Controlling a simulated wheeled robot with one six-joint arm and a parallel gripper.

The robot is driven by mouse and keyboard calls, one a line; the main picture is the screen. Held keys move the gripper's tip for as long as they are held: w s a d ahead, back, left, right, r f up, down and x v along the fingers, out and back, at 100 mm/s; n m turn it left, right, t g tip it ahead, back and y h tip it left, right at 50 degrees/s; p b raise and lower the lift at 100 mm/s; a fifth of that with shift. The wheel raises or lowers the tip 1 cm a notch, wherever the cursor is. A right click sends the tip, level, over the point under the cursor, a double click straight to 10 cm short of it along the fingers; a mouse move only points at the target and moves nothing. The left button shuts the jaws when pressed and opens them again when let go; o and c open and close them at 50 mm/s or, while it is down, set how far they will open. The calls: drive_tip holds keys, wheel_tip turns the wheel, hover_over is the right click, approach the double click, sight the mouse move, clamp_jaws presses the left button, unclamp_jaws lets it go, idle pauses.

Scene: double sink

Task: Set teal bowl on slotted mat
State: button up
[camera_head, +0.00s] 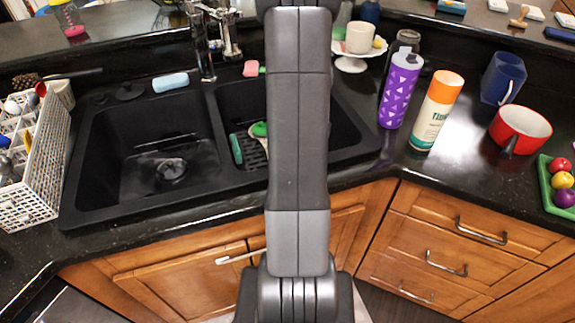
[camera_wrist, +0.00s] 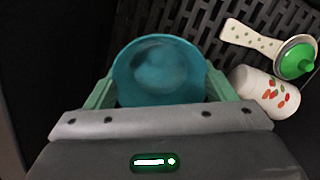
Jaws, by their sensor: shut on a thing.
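The teal bowl (camera_wrist: 160,72) is between the two green fingers of my gripper (camera_wrist: 160,86) in the wrist view. My gripper is shut on it, and the bowl's round opening faces the camera. The black slotted mat (camera_wrist: 194,22) shows beyond the bowl, across the top. I cannot tell whether the bowl touches it. In the head view, part of the slotted mat (camera_head: 254,157) shows in the right basin. My arm hides the bowl and most of my gripper there.
A white cup with red prints (camera_wrist: 262,90) and a green-and-white handled item (camera_wrist: 295,60) lie right of the bowl. The left basin (camera_head: 150,160) looks empty. A purple bottle (camera_head: 400,90), a spray can (camera_head: 436,110) and a red pot (camera_head: 520,130) stand on the right counter.

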drive_tip(key=shift+s+f, duration=0.3)
drive_tip(key=shift+f, duration=0.15)
wheel_tip(320, 180, down, 10)
drive_tip(key=shift+f, duration=0.2)
drive_tip(key=o, duration=1.1)
drive_tip(key=shift+r, duration=0.1)
drive_tip(key=r, duration=0.8)
drive_tip(key=w+d+r, duration=0.1)
drive_tip(key=r, duration=0.3)
drive_tip(key=shift+r, duration=0.1)
